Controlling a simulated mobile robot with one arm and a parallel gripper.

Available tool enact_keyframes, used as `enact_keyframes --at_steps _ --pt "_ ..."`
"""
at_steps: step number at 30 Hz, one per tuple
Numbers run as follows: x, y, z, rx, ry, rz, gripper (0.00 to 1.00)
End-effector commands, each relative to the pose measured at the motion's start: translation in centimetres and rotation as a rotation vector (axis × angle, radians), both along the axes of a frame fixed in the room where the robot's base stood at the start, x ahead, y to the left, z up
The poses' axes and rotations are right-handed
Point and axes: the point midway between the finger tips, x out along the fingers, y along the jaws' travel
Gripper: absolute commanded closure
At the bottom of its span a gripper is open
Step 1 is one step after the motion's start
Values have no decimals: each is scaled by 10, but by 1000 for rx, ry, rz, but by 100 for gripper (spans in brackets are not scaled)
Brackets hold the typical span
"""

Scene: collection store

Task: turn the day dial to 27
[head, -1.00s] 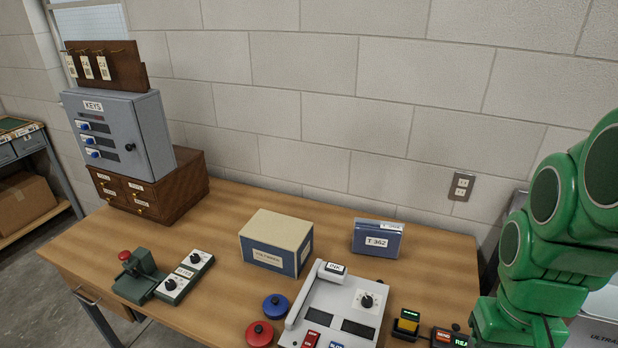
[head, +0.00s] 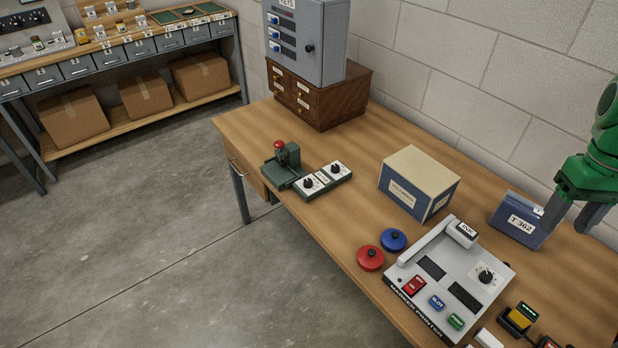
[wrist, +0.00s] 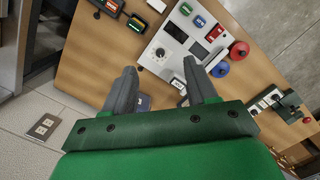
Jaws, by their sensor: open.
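A dark green stamping device with a red knob (head: 279,145) stands on the wooden table. Its attached base carries two black dials on white plates, a left dial (head: 310,183) and a right dial (head: 335,168). Their markings are too small to read, so I cannot tell which is the day dial or where it points. The dials also show at the right of the wrist view (wrist: 265,101). My gripper (head: 570,216) is open and empty at the right of the head view, by the T-362 box and well away from the dials. In the wrist view its fingers (wrist: 163,75) are apart.
A grey printer panel (head: 450,275) with another dial stands between my gripper and the device. Red (head: 370,258) and blue (head: 393,240) round knobs, a cream-and-blue box (head: 418,183) and the T-362 box (head: 518,220) are nearby. A drawer chest (head: 318,97) stands behind.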

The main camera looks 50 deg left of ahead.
Motion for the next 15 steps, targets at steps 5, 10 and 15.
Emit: enact_keyframes --at_steps 5,10,15 --pt "27 46 -7 2 -2 120 43" --pt "48 90 -15 7 -6 233 43" --pt "64 138 -26 11 -9 348 43"
